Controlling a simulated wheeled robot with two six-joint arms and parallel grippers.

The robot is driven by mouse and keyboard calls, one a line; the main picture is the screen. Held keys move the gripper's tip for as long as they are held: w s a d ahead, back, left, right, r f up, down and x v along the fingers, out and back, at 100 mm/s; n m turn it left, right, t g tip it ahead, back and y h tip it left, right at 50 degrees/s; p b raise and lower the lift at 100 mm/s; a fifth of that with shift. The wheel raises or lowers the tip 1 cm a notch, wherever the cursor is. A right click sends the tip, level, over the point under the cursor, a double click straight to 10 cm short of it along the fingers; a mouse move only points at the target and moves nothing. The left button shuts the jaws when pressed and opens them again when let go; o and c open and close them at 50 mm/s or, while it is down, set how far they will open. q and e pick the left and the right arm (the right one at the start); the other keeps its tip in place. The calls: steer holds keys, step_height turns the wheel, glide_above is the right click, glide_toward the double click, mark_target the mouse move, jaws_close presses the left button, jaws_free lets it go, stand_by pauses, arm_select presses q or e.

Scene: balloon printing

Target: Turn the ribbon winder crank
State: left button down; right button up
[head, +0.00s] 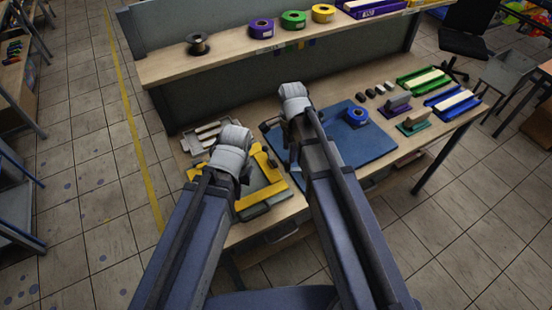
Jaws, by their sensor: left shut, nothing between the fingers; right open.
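My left gripper (233,140) is over the left part of the bench, just above a yellow frame (268,182) on a grey-green base. It is shut, with nothing seen in it. My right gripper (293,96) is open, over the back left edge of a blue mat (372,146). The wrists and arms hide most of the fingers. A blue ribbon roll (355,116) lies on the mat, right of my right gripper. I cannot make out the winder's crank; a dark part (269,125) shows just left of my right gripper.
A raised shelf (230,57) behind holds a dark spool (197,44) and purple, green and yellow rolls (293,19). A pale tray (205,137) stands at the back left. Stamps (413,122) and green and blue trays (452,102) sit at the right.

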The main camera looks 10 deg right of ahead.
mark_target(288, 164)
steer(key=shift+n, duration=0.5)
steer(key=shift+f, duration=0.2)
arm_select(q)
steer(key=f+b, duration=0.8)
steer(key=shift+w+a, duration=0.2)
steer(key=shift+a, duration=0.15)
arm_select(e)
step_height(288, 164, down, 8)
steer(key=shift+r, duration=0.25)
arm_select(q)
steer(key=shift+r, duration=0.1)
arm_select(e)
steer(key=shift+c, duration=0.2)
jaws_close()
